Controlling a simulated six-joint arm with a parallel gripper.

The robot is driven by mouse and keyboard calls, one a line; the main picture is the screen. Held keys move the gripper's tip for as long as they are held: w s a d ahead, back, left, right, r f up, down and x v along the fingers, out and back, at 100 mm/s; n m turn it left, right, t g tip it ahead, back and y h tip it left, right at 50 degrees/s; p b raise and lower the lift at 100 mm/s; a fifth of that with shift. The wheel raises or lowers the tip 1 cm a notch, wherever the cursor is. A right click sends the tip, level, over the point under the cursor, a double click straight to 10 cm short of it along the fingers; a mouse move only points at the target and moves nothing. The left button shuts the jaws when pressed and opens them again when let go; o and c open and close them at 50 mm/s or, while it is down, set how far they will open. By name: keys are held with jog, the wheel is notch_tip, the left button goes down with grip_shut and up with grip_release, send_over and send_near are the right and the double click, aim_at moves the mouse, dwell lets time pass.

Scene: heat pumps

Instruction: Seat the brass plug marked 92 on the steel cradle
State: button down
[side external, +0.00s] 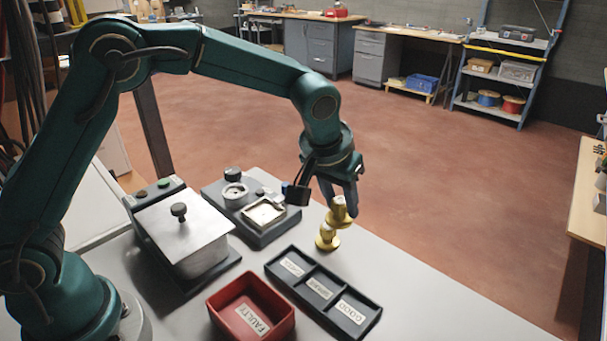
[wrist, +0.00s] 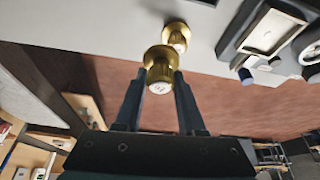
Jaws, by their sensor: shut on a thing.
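My gripper (side external: 341,203) is shut on a brass plug (side external: 339,216) and holds it above the table; this plug also shows between the two fingers in the wrist view (wrist: 160,67). Its pale end bears a mark too small to read. A second brass plug (side external: 327,239) stands on the table just below and beside the held one, and shows behind it in the wrist view (wrist: 177,37). A dark fixture (side external: 262,234) to the left carries a square pale metal seat (side external: 265,213) and a round metal seat (side external: 234,191); I cannot tell which is the steel cradle.
A lidded metal box (side external: 182,236) stands left of the fixture. A red bin labelled FAULTY (side external: 284,316) and a black three-compartment tray (side external: 322,290) with labels stand in front. The grey table (side external: 420,300) is clear at the right.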

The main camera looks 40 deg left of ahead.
jog(key=s+a+n, duration=0.1)
jog(key=a, duration=0.3)
jog(key=s+a+r+n+y, duration=0.1)
jog(key=s+a, duration=0.1)
jog(key=a, duration=0.3)
jog(key=s+a+n, duration=0.2)
jog(key=a, duration=0.3)
jog(key=shift+a+r, duration=0.25)
jog(key=shift+r, duration=0.1)
jog(key=shift+f, duration=1.95)
jog(key=shift+f, duration=0.75)
jog(key=shift+c, duration=2.1)
grip_release()
jog(key=shift+v, duration=2.55)
jog(key=shift+d, duration=0.15)
